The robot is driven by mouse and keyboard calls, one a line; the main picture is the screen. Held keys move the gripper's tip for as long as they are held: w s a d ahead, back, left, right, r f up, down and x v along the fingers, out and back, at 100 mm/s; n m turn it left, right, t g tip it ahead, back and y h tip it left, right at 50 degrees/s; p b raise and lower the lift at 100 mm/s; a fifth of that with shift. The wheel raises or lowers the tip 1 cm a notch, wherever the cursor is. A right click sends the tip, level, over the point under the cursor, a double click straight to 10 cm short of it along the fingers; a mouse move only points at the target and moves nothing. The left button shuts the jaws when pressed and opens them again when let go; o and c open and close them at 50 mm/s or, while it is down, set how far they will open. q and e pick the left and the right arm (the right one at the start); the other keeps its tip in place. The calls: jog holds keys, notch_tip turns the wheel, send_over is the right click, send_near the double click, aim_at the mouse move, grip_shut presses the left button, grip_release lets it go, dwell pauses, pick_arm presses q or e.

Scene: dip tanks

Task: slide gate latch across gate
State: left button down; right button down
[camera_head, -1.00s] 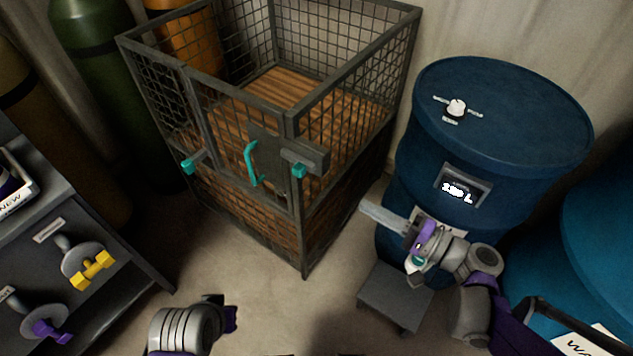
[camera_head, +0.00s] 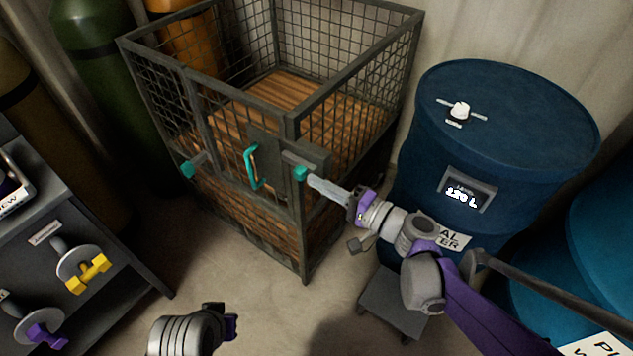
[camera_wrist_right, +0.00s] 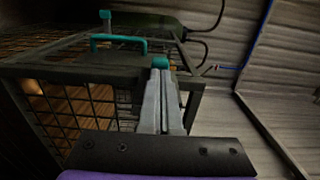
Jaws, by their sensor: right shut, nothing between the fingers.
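The cage gate (camera_head: 230,150) has a dark plate with a teal pull handle (camera_head: 251,167). The handle also shows in the right wrist view (camera_wrist_right: 119,42). The gate latch is a grey bar with a teal knob (camera_head: 300,173) near the cage's front corner post. My right gripper (camera_head: 312,181) is shut and empty, its tips right at the knob from the right. In the right wrist view the fingers (camera_wrist_right: 161,85) end at the teal knob (camera_wrist_right: 160,62); I cannot tell whether they touch. My left gripper (camera_head: 230,322) is low at the bottom, away from the cage; its jaw opening is unclear.
A dark cabinet (camera_head: 110,250) with handles is at left. Floor is clear before the cage.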

aim_at(304, 176)
jog(key=shift+w+a, duration=0.3)
jog(key=shift+a, duration=0.05)
jog(key=x, duration=0.4)
jog(key=shift+w+a, duration=0.1)
jog(key=shift+a, duration=0.15)
pick_arm(q)
jog(key=shift+s+d+r, duration=0.1)
jog(key=shift+d, duration=0.05)
pick_arm(e)
jog(key=shift+d+r, duration=0.1)
